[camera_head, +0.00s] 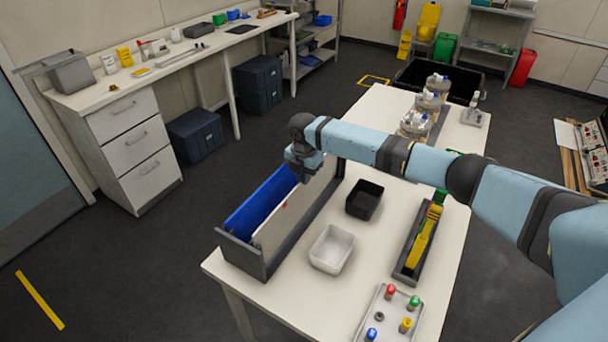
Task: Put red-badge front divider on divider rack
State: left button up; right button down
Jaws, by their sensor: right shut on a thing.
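A dark grey divider rack (243,257) stands along the left edge of the white table. A blue panel (257,212) stands upright in it on the left side. A pale beige divider (300,214) with a small red badge (285,204) stands upright beside the blue panel, within the rack's outline. I cannot tell whether its lower edge rests on the rack floor. My right gripper (301,176) points down at the far upper part of the beige divider and is shut on it; its fingertips are partly hidden. My left gripper is not in view.
A black bin (364,200) and a white bin (332,250) stand right of the rack. A narrow dark tray (404,266) holds yellow items. A pale tray (369,323) with coloured caps is at the near edge. Glass vessels (416,124) stand at the far end.

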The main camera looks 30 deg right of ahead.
jog(key=shift+f, duration=0.15)
jog(key=shift+f, duration=0.35)
jog(key=c, duration=1.2)
grip_release()
jog(key=shift+f, duration=0.1)
notch_tip(320, 180, up, 14)
jog(key=b, duration=0.2)
jog(key=shift+b, duration=0.35)
jog(key=shift+f, duration=0.1)
